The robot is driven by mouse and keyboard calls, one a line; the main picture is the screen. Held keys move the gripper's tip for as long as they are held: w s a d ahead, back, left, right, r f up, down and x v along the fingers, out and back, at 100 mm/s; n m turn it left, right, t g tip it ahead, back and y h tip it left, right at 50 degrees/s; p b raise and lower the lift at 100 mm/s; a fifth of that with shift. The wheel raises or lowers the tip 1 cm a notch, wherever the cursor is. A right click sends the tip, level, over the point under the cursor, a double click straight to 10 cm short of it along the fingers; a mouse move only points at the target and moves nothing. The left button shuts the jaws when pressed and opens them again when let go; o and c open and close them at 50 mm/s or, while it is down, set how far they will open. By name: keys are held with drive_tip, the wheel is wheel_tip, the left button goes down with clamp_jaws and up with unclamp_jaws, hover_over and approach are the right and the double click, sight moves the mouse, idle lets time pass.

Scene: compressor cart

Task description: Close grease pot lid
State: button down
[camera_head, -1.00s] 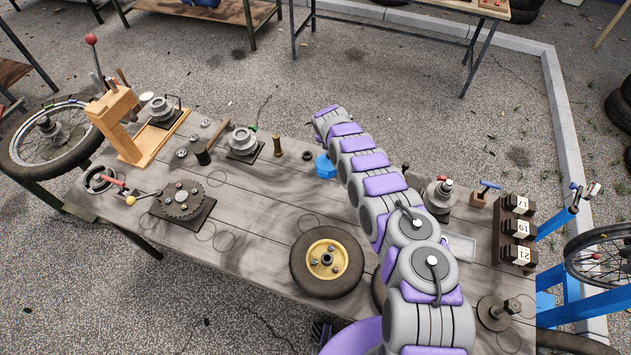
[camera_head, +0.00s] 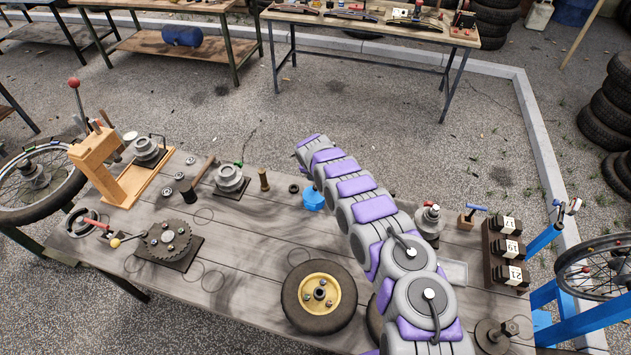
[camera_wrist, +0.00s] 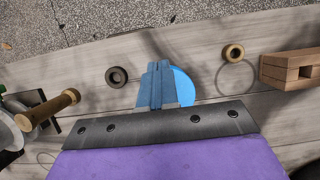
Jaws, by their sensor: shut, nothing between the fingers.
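A small blue pot (camera_head: 314,199), which I take for the grease pot, stands on the workbench just left of my arm in the head view. In the wrist view its bright blue round top (camera_wrist: 184,88) shows partly behind my fingers. I cannot make out a separate lid or whether it is open. My gripper (camera_wrist: 159,66) is shut and empty, its blue-grey fingers together and overlapping the left of the blue disc in the picture. I cannot tell whether they touch it. In the head view my gripper is hidden by my arm.
A black ring (camera_wrist: 117,76) lies left of the pot, with a brass cylinder (camera_wrist: 50,108) farther left. A brass ring (camera_wrist: 233,52) and a wooden block (camera_wrist: 290,70) are to the right. A yellow-hubbed wheel (camera_head: 319,296) lies at the front. Bare bench separates wheel and pot.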

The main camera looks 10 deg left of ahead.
drive_tip(key=p+v, duration=0.1)
drive_tip(key=v, duration=1.4)
drive_tip(key=shift+s+d+f, duration=0.1)
drive_tip(key=shift+d, duration=0.05)
